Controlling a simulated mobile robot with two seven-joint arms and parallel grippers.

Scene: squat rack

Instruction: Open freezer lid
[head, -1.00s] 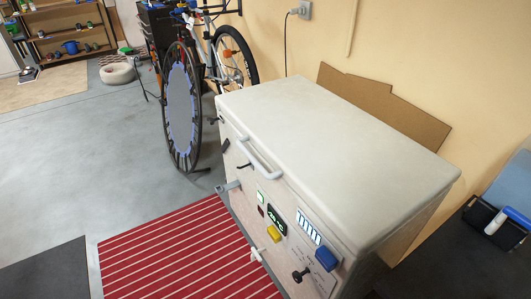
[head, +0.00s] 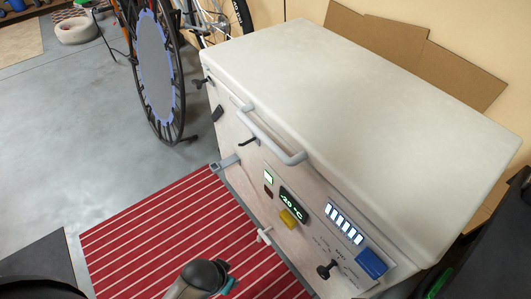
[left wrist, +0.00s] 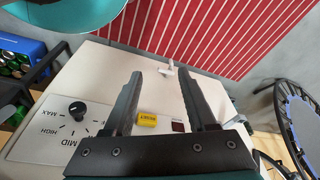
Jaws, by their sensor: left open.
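The white chest freezer has its lid (head: 370,90) down and shut in the head view. A grey bar handle (head: 265,137) is on the lid's front edge. The front panel (head: 318,225) below carries a -20 °C display (head: 291,203), a yellow button (head: 291,218), a dark knob (head: 327,269) and a blue block (head: 371,263). In the left wrist view my left gripper (left wrist: 158,95) is open and empty, its two dark fingers in front of the freezer's front panel (left wrist: 85,112). The lid handle is not visible there. My right gripper is not visible.
A red striped mat (head: 160,240) lies on the floor before the freezer. A round blue-edged trampoline (head: 157,65) stands upright at the freezer's left. Cardboard (head: 430,60) leans on the wall behind the lid. A dark object fills the right edge.

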